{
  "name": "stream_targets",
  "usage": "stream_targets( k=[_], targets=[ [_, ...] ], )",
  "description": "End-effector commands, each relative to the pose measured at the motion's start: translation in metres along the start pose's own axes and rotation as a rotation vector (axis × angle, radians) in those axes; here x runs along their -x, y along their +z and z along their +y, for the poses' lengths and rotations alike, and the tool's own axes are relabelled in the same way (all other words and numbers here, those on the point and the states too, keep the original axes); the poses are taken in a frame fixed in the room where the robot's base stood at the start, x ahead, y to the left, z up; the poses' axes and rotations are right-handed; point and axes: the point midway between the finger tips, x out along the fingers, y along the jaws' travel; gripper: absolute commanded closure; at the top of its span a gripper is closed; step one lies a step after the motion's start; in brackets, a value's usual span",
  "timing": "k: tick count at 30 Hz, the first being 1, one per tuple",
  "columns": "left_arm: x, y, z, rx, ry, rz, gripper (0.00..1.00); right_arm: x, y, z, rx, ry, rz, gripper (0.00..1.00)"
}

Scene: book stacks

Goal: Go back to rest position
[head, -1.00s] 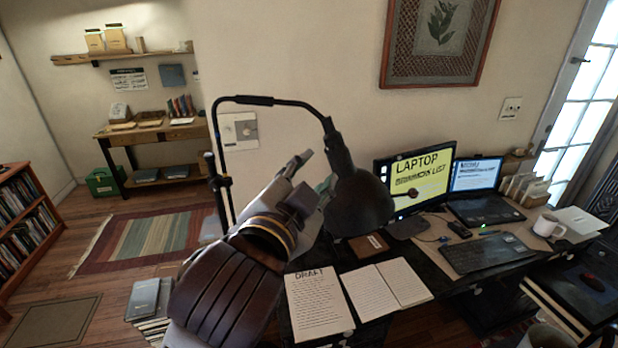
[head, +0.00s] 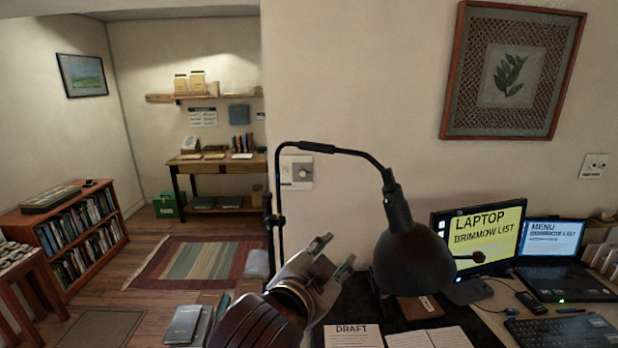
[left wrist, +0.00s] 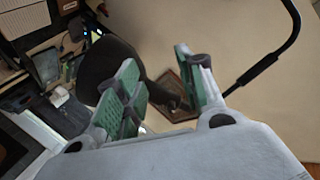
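My left gripper (head: 334,258) is raised near the desk lamp, at the lower middle of the head view. Its two fingers stand apart, and nothing is between them. The left wrist view shows the same gripper (left wrist: 158,68) with its green-padded fingers spread and empty. The black lamp (head: 413,258) hangs just right of the fingers in the head view. In the left wrist view its dark shade (left wrist: 105,68) shows behind the fingers. I cannot tell whether they touch. My right gripper is out of view.
The desk holds a draft sheet (head: 352,336), an open notebook (head: 445,338), a monitor (head: 487,238), a laptop (head: 556,247) and a keyboard (head: 560,332). A book stack (head: 184,324) stands left of my arm. Free floor and a striped rug (head: 200,262) lie beyond.

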Motion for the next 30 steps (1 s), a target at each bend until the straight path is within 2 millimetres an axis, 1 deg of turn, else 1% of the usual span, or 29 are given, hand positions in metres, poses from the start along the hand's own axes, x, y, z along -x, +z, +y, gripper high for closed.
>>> stream_targets(
  k=[1,7,14,21,23,24,30],
  targets=[
    [-0.003,0.015,-0.001,0.025,0.006,-0.033,0.61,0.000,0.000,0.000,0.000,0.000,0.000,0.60],
    [-0.009,0.072,-0.001,0.123,0.026,-0.152,0.61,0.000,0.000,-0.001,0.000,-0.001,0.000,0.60],
    [-0.008,0.140,0.002,0.228,0.043,-0.293,0.61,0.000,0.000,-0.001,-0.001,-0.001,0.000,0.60],
    [0.003,0.210,0.010,0.331,0.055,-0.442,0.61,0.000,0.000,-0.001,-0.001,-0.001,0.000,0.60],
    [0.007,0.227,0.013,0.355,0.058,-0.479,0.61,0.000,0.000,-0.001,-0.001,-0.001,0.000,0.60],
    [0.010,0.239,0.015,0.371,0.059,-0.504,0.61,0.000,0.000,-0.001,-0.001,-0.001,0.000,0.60],
    [0.030,0.295,0.026,0.448,0.063,-0.631,0.61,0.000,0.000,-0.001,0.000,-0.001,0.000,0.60]
  ],
)
